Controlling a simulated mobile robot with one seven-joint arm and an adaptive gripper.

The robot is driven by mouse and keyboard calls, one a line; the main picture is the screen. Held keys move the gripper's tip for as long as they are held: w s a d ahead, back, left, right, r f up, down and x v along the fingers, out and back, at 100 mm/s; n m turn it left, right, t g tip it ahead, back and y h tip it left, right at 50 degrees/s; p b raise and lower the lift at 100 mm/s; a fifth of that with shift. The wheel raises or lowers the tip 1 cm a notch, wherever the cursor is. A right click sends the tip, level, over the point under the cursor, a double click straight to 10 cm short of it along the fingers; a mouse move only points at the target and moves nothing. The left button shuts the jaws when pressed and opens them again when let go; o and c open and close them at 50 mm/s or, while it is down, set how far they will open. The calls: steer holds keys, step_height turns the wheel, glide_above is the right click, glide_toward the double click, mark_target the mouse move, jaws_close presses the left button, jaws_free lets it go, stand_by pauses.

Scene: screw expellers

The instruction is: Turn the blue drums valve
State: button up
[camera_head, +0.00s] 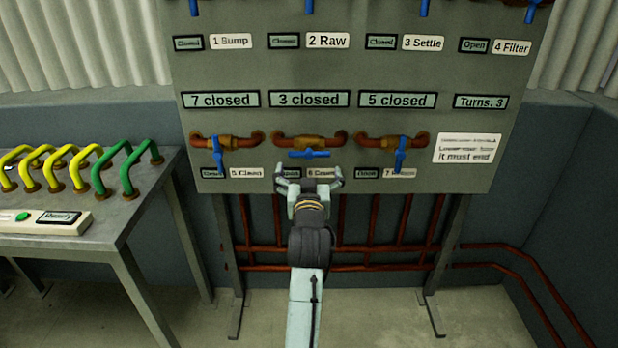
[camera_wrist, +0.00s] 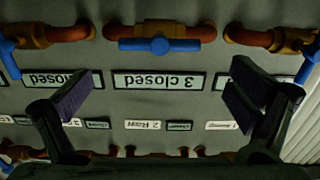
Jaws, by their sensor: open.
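A panel (camera_head: 350,70) carries brass valves with blue handles. In the lower row, the left valve's handle (camera_head: 218,155) hangs down, the middle valve's handle (camera_head: 308,154) lies horizontal, and the right valve's handle (camera_head: 400,155) points down, slightly tilted. The middle handle also shows horizontal in the upside-down wrist view (camera_wrist: 159,45). I cannot tell which valve is the drums valve. My gripper (camera_head: 309,178) is open and empty, just below the middle handle in the picture and apart from it. It partly hides the labels there. Its spread fingers also show in the wrist view (camera_wrist: 160,100).
Displays read "7 closed" (camera_head: 221,100), "3 closed" (camera_head: 308,100), "5 closed" (camera_head: 397,100) and "Turns: 3" (camera_head: 480,102). More blue handles (camera_head: 424,8) line the top. A table (camera_head: 125,215) with yellow and green handles stands left. Rusty pipes (camera_head: 370,230) run below the panel.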

steer(key=shift+s, duration=1.35)
steer(key=s, duration=0.8)
